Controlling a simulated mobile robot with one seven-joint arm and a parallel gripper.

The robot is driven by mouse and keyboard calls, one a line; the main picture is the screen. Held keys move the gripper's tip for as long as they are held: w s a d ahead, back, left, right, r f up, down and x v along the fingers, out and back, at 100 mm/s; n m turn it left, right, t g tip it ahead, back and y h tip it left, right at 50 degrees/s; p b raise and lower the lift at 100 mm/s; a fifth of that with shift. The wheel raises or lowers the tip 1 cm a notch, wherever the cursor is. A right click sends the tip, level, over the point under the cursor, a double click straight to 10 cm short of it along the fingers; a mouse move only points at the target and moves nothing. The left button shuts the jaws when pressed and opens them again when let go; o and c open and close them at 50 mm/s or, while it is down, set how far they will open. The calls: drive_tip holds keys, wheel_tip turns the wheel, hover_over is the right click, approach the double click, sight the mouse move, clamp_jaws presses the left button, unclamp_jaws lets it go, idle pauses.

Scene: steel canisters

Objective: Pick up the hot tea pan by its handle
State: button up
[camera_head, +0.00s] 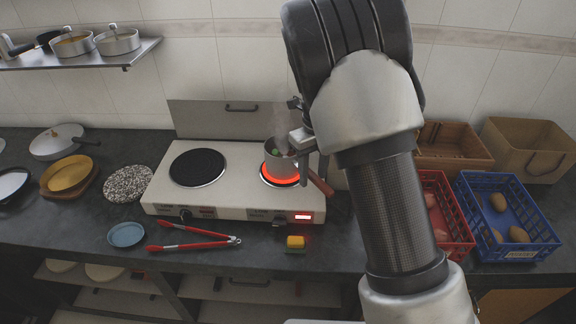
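The tea pan (280,161) is a small steel pot on the right burner, which glows red-orange. Something green and faint steam show at its top. Its reddish-brown handle (321,183) points to the lower right, towards the hob's right edge. My arm comes in from the lower right and arches over the counter. My gripper (303,150) is beside and partly in front of the pan's right side, close to the handle. The arm hides part of it, and I cannot tell whether its fingers touch the handle or how far apart they are.
The two-burner hob (235,200) has a dark left burner (197,167). Red tongs (195,243), a blue dish (125,235) and a yellow sponge (295,242) lie in front. A red crate (462,228), blue crate (492,258) and brown boxes stand right.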

drive_tip(key=shift+f, duration=1.25)
clamp_jaws()
drive_tip(key=shift+w+r, duration=0.15)
